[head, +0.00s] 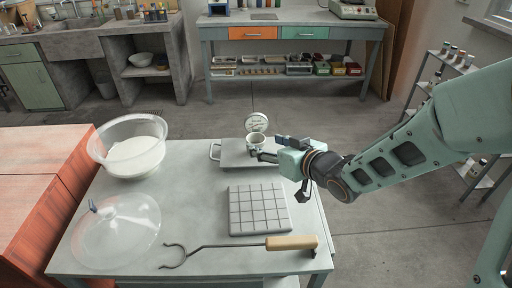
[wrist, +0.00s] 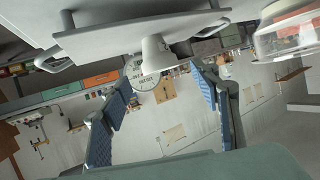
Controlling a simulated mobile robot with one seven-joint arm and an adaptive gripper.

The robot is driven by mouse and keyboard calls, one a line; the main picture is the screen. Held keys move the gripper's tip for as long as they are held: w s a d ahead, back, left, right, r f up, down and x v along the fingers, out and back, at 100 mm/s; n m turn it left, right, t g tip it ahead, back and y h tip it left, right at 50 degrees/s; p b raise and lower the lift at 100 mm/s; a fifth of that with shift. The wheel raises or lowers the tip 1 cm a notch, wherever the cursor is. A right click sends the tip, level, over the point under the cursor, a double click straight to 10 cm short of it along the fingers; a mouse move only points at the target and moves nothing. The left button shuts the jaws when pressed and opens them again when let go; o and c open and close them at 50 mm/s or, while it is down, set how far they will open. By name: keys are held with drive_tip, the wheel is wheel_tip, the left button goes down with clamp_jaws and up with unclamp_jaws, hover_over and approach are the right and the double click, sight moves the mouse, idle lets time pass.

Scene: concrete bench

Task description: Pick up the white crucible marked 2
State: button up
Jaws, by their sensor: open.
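A small white crucible (head: 256,139) stands on a grey tray with handles (head: 232,157) near the far edge of the bench. In the wrist view the crucible (wrist: 154,55) appears inverted against the tray (wrist: 100,37). I cannot read a number on it. My gripper (head: 270,148) reaches in from the right, low over the tray and close to the crucible. In the wrist view my gripper (wrist: 162,82) is open and empty, its two blue-padded fingers spread, with the crucible just ahead of the gap between the fingertips.
A round dial (head: 256,122) stands just behind the crucible. A tiled grey block (head: 259,209) and a wooden-handled ring tool (head: 290,243) lie nearer. A bowl of white material (head: 128,147) and a clear dome lid (head: 116,231) are at left. Bare bench lies between.

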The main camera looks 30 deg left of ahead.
sight(254, 140)
drive_tip(key=x, duration=0.4)
drive_tip(key=shift+f+b, duration=0.15)
drive_tip(key=shift+b, duration=0.25)
drive_tip(key=c, duration=1.2)
